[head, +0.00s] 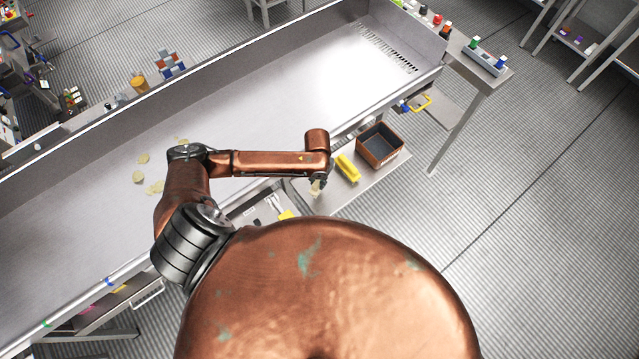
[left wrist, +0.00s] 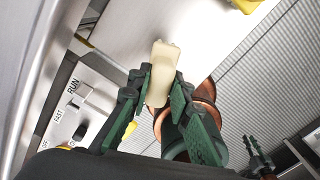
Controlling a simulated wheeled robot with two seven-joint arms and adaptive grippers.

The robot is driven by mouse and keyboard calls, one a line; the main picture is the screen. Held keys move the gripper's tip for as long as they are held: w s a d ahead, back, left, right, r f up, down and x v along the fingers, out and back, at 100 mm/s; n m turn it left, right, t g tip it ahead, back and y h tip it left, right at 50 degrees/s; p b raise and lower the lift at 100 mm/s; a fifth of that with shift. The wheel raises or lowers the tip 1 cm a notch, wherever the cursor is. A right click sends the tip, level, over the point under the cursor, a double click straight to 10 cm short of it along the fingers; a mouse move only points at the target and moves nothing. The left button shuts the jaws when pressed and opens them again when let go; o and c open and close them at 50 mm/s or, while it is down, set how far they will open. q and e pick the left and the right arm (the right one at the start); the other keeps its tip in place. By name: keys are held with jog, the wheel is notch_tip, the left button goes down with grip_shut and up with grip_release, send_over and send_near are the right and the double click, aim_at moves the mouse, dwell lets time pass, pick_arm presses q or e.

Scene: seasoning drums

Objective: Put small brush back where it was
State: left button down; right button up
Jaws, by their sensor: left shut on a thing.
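My left gripper (head: 316,183) reaches over the trough's near edge and hangs above the small side shelf (head: 335,201). In the left wrist view its green fingers (left wrist: 157,95) are shut on a cream-coloured piece, which I take to be the small brush (left wrist: 163,62). The piece sticks out beyond the fingertips; its lower part is hidden between the fingers. In the head view only a small pale bit of the brush (head: 315,188) shows below the gripper. I cannot tell whether it touches the shelf.
A yellow block-like item (head: 347,168) lies on the shelf just right of the gripper. An open dark box with a copper-coloured rim (head: 360,152) stands beyond it. The long metal trough (head: 290,95) runs behind. A switch panel (left wrist: 78,95) is left of the fingers.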

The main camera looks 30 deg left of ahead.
pick_arm(q)
jog(key=shift+w+d+f, duration=0.1)
jog(key=shift+w+f, duration=0.35)
jog(key=shift+f, duration=0.05)
jog(key=shift+w+f, duration=0.1)
jog(key=shift+f, duration=1.55)
jog(key=c, duration=1.8)
grip_release()
jog(key=shift+f, duration=0.1)
jog(key=shift+o, duration=0.2)
notch_tip(320, 180, up, 12)
jog(key=shift+r+b, duration=0.15)
jog(key=shift+b, duration=0.15)
